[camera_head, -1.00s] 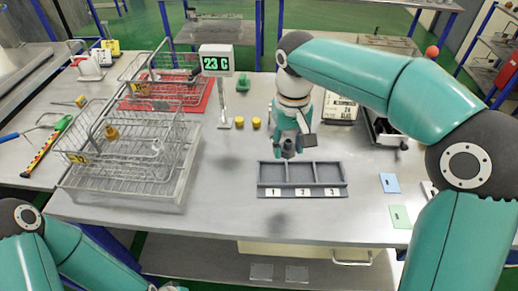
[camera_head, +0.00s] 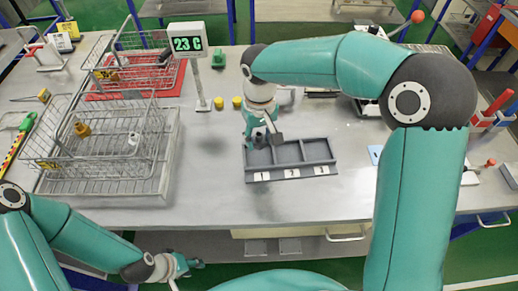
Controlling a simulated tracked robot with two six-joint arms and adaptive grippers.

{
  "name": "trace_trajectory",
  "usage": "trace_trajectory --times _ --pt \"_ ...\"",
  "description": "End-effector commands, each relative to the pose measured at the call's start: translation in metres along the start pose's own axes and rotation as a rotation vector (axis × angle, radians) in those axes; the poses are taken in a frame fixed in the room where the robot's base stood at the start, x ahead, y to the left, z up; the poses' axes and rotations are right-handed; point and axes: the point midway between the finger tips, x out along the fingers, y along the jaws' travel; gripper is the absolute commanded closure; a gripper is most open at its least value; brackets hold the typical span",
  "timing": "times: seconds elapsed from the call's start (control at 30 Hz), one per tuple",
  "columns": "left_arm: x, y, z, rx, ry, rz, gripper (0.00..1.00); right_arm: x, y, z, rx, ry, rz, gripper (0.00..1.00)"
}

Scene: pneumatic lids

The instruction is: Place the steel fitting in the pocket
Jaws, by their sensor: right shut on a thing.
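My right gripper (camera_head: 262,137) points down over the left end of the grey three-pocket tray (camera_head: 292,175), at pocket 1. It is shut on a small dark grey piece, the steel fitting (camera_head: 259,144), mostly hidden by the fingers. I cannot tell whether the fitting touches the pocket floor. The two pockets to the right, 2 and 3, look empty. My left gripper (camera_head: 190,266) is low at the bottom left, in front of the table edge and away from the tray. Its fingers are too small to judge.
Wire baskets (camera_head: 100,165) stand at the left, with a brass fitting (camera_head: 82,129) and a pale grey piece (camera_head: 133,138) inside. A 23 C display (camera_head: 187,42) stands on a post behind two yellow caps (camera_head: 237,102). The table front is clear.

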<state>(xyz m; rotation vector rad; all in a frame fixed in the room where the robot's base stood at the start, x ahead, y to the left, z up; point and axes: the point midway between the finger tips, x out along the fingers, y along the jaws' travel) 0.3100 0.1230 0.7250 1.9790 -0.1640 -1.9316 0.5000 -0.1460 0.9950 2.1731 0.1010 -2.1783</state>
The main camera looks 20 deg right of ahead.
Motion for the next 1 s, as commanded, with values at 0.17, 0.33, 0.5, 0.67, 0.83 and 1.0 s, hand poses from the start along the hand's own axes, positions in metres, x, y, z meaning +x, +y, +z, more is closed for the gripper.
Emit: trace_trajectory --times 0.17,0.33,0.5,0.67,0.83,1.0 --pt "-0.002 0.001 0.0 0.0 0.0 0.0 0.6 0.016 0.0 -0.001 -0.001 0.001 0.001 1.0" --pt "-0.004 0.002 0.0 0.0 0.001 0.0 0.6 0.033 0.0 0.001 -0.002 -0.003 0.0 1.0" --pt "-0.007 0.003 0.0 0.0 0.001 0.0 0.6 0.055 0.0 0.0 -0.002 -0.001 0.001 1.0" --pt "-0.007 0.002 0.0 0.0 0.001 0.0 0.6 0.059 0.0 -0.001 -0.001 0.002 0.0 1.0" --pt "-0.006 0.002 0.0 0.0 0.0 0.0 0.6 0.06 -0.001 -0.001 -0.002 0.002 0.0 1.0" --pt "-0.005 0.002 0.0 0.0 0.0 0.0 0.6 0.061 -0.001 -0.001 -0.002 0.001 0.0 0.42"
